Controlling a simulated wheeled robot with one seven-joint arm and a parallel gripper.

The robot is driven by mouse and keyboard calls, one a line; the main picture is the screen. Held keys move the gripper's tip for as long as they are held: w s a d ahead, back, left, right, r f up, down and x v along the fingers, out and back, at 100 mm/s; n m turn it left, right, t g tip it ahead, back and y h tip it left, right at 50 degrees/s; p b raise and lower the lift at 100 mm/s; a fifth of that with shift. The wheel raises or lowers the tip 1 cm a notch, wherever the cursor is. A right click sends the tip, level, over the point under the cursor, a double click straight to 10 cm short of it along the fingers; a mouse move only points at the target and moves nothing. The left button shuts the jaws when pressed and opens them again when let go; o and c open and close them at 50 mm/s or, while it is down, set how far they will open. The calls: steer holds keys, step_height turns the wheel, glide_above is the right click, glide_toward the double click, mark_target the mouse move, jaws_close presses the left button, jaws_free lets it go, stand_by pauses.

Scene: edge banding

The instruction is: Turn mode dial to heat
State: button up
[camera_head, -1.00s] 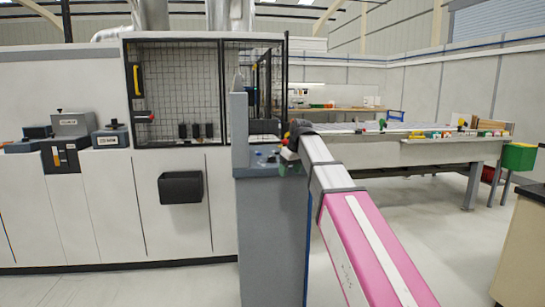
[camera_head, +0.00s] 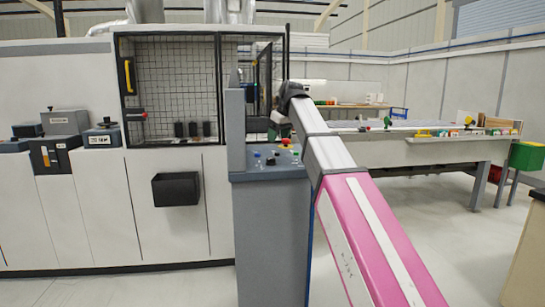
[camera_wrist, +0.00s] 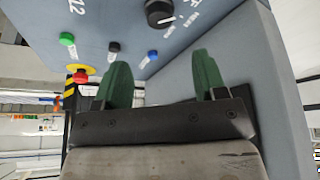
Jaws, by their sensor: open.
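The black mode dial (camera_wrist: 159,12) is a round knob with a white mark, at the top of the wrist view and cut by the frame edge.
The panel also carries a green button (camera_wrist: 67,39), a red stop button on yellow (camera_wrist: 80,76), a black switch (camera_wrist: 113,47) and a blue button (camera_wrist: 152,56). A grey upright plate (camera_head: 236,130) rises at the console's left. A long worktable (camera_head: 400,150) stands right.

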mark_target(271, 158)
steer(key=x, duration=1)
steer(key=shift+f, duration=0.15)
steer(key=c, duration=0.9)
